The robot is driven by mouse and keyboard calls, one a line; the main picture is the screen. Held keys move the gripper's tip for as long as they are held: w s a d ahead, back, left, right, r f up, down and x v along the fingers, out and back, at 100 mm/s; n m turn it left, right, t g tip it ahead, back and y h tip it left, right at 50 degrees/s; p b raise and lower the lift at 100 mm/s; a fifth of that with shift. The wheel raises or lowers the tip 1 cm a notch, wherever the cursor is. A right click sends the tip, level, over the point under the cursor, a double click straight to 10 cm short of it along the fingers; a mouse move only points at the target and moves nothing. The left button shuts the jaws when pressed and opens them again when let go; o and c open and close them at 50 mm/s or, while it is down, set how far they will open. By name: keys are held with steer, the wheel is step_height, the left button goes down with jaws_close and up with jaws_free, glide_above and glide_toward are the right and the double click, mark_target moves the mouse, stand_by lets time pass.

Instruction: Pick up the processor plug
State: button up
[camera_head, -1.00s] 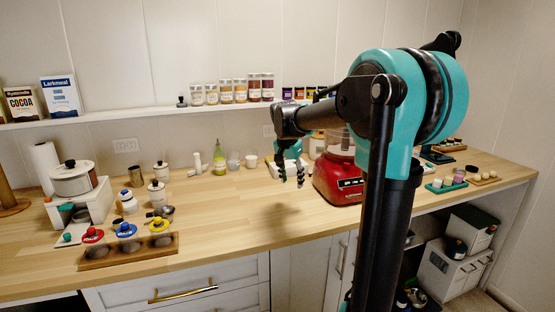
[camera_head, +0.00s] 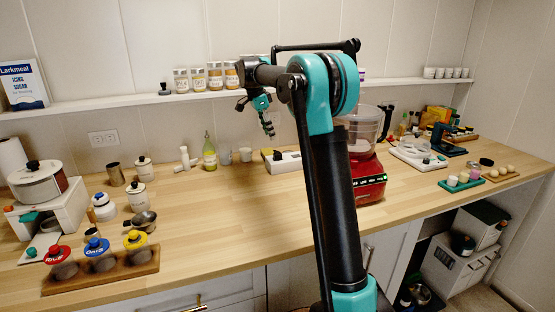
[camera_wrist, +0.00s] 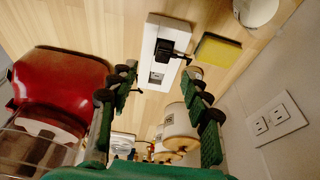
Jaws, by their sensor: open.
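The black processor plug (camera_wrist: 168,47) sits in one socket of a white power strip (camera_wrist: 156,27) in the wrist view, with a free socket beside it. In the head view the power strip (camera_head: 286,165) lies on the counter near the wall, with the dark plug (camera_head: 278,155) on it. The red food processor (camera_head: 369,183) stands to its right, partly behind my arm; it also shows at the left of the wrist view (camera_wrist: 62,82). My gripper (camera_head: 268,130) is open and empty above the strip. In the wrist view its fingers (camera_wrist: 161,75) are spread, with the strip between and beyond them.
A yellow sponge (camera_wrist: 216,49) lies close beside the strip. A wall outlet (camera_wrist: 276,118) is near the gripper's right side. A green bottle (camera_head: 209,152) and mugs stand left of the strip. A shelf with spice jars (camera_head: 198,78) runs along the wall.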

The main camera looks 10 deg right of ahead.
glide_above(277, 153)
steer(key=s+a, duration=0.1)
steer(key=a, duration=0.1)
step_height(277, 153, down, 5)
steer(key=shift+s, duration=0.15)
steer(key=shift+w+x, duration=0.2)
steer(key=shift+x, duration=1.05)
steer(key=shift+w+x, duration=0.2)
steer(key=shift+x, duration=1.1)
steer(key=shift+d+r, duration=0.15)
jaws_close()
